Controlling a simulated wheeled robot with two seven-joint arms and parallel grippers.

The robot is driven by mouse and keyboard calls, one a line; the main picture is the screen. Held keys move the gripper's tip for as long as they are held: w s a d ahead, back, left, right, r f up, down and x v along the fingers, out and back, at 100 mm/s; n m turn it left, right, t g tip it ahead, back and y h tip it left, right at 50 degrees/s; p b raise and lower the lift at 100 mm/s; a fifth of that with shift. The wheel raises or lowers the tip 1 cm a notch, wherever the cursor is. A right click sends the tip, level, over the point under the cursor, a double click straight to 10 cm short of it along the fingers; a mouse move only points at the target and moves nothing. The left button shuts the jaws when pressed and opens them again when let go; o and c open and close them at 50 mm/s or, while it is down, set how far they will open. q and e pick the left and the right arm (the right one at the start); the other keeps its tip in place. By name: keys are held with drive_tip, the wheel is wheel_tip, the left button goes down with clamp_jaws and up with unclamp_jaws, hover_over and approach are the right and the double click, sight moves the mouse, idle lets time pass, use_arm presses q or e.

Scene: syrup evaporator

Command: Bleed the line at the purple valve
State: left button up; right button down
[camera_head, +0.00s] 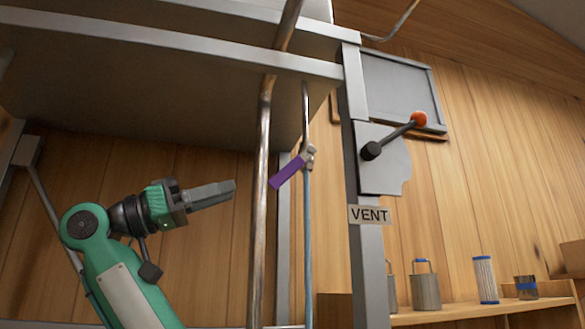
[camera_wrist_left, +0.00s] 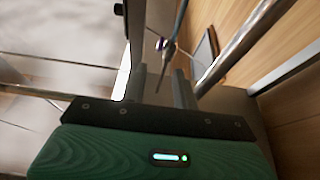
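The purple valve handle (camera_head: 287,172) slants down to the left from a small pale fitting (camera_head: 309,156) on a thin vertical line. A small patch of purple (camera_wrist_left: 160,44) also shows in the left wrist view, beyond the fingers. My left gripper (camera_head: 232,188) is left of the handle and apart from it, with a thicker metal pipe (camera_head: 261,200) between them in the picture. In the left wrist view its two fingers (camera_wrist_left: 160,82) stand apart with nothing held between them. My right gripper is in neither view.
A grey post with a VENT label (camera_head: 370,215) stands right of the valve. A black lever with an orange knob (camera_head: 419,119) is mounted above the label. A metal pan overhangs the valve. A wooden shelf (camera_head: 450,312) holds several cans and a filter at right.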

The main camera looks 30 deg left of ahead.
sight(285, 174)
use_arm(q)
drive_tip(key=p+x, duration=0.6)
drive_tip(key=x, duration=0.6)
drive_tip(key=shift+w+r, duration=0.1)
drive_tip(key=shift+r, duration=0.05)
drive_tip(key=shift+w, duration=0.15)
drive_tip(key=shift+d, duration=0.1)
clamp_jaws()
